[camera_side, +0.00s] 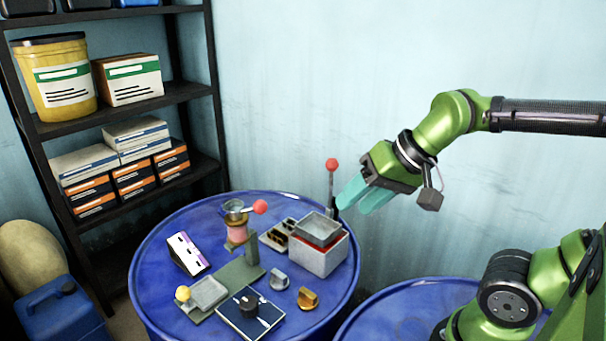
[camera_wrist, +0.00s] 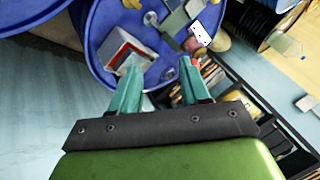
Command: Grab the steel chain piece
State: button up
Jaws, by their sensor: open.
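No piece is plainly recognisable as a chain. A small silver-grey metal piece (camera_side: 279,280) lies on the blue drum top in the side view, beside a similar gold-coloured piece (camera_side: 308,298). I cannot tell whether the silver one is the steel chain piece. My gripper (camera_side: 358,202) is raised above the drum's right edge, up and right of both pieces, touching neither. Its teal fingers are apart and empty; they also show in the wrist view (camera_wrist: 160,72), with part of the drum top beyond them.
The blue drum (camera_side: 345,285) is crowded. A grey box (camera_side: 325,262) with a tray on top and a red-knobbed lever (camera_side: 331,180) stand nearest my gripper. A shelf (camera_side: 190,95) is behind.

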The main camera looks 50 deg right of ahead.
jog(key=w+d+m+g, duration=0.2)
jog(key=w+m, duration=0.3)
jog(key=m, duration=0.1)
jog(key=m+g+h, duration=0.3)
jog(key=m+h, duration=0.1)
jog(key=m, duration=1.8)
send_over(293, 223)
jog(key=s, duration=0.1)
jog(key=s+a+x, duration=0.1)
jog(key=x, duration=0.5)
jog(key=s+a+x, duration=0.1)
jog(key=x, duration=0.5)
jog(key=s+a+f+x, duration=0.1)
jog(key=x, duration=0.5)
jog(key=shift+f, duration=0.15)
jog(key=shift+x, duration=2.7)
jog(key=shift+w+a, duration=0.15)
jog(key=shift+w, duration=0.05)
jog(key=shift+c, duration=0.2)
grip_shut()
